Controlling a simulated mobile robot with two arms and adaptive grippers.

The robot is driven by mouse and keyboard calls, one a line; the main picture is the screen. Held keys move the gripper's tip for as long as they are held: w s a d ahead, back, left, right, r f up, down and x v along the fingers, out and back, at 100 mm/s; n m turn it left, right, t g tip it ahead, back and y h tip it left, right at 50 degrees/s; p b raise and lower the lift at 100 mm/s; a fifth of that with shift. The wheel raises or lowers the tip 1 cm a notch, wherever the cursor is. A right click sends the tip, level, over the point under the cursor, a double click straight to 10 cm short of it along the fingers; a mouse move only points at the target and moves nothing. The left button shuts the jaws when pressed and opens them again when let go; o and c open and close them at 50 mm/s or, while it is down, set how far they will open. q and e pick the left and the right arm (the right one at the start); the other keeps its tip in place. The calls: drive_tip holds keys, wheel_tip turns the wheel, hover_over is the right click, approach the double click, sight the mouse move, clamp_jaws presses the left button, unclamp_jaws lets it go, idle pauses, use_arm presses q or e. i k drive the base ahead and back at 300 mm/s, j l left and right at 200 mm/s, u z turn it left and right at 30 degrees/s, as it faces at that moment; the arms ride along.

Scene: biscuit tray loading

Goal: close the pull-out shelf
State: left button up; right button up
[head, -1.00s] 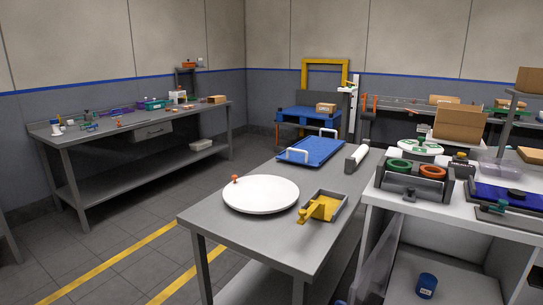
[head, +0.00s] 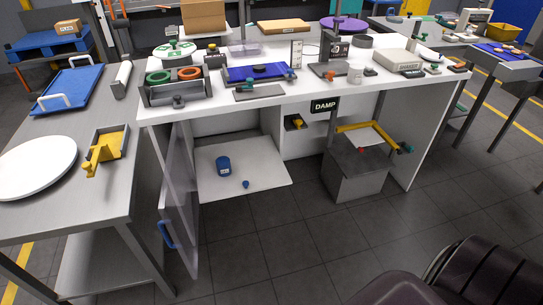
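The pull-out shelf (head: 265,178) is a white board low under the white counter. It is pulled out, with its front edge jutting into the space before the cabinet. A blue can (head: 223,166) and a small blue piece (head: 246,184) lie on it. A translucent door (head: 181,200) with a blue handle (head: 167,235) stands open at the shelf's left side. Neither of my grippers is in view.
A grey metal table (head: 120,200) with a white disc (head: 38,168) and a yellow-handled tray (head: 107,146) stands left. A grey bin (head: 355,178) stands right of the shelf, below a DAMP sign (head: 324,105).

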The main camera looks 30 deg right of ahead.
sight(257, 165)
drive_tip(key=z, duration=0.8)
